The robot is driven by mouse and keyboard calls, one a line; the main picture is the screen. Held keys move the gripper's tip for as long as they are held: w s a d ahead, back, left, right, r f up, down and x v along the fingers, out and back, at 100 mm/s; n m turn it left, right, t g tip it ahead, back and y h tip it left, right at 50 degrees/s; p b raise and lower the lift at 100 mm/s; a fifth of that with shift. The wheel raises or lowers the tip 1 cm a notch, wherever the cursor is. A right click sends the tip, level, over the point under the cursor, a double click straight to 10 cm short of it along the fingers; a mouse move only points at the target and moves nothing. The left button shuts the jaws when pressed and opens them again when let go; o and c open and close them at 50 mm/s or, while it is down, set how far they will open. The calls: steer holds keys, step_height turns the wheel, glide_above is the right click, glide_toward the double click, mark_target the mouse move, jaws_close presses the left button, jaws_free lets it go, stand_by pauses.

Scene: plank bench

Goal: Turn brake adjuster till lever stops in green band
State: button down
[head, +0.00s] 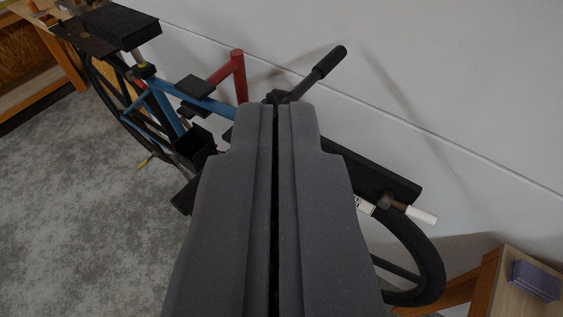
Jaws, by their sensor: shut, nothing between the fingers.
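My gripper (276,106) is shut and empty, and its dark grey fingers fill the middle of the head view. Behind it is a bicycle with a blue frame (208,103) and a red tube (239,76). A black handle (321,74) sticks up to the right just past the fingertips. Right of the fingers, a short white-ended rod (413,212) comes off a black bar (375,177), beside a small white plate (364,205). I cannot tell which part is the adjuster or the lever. I see no green band; the fingers hide much of the bicycle's middle.
The front wheel (432,259) is at lower right and the rear wheel (101,93) at upper left. A wooden bench (484,285) with a purple block (535,281) stands at lower right. Another wooden bench (45,92) is at upper left. A pale wall runs behind; grey floor is clear at left.

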steer(key=shift+s, duration=0.1)
steer(key=w+d+f+m+g+y+p, duration=0.2)
steer(key=w+d+f+g+y+p, duration=0.25)
steer(key=w+f+g+p, duration=0.55)
steer(key=w+d+f+g+y+p, duration=0.2)
steer(key=d+f+g+y+p, duration=0.1)
steer(key=d+f, duration=0.4)
steer(key=shift+w+f+g+y, duration=0.4)
steer(key=shift+f+g+y, duration=0.2)
steer(key=shift+f+y, duration=0.05)
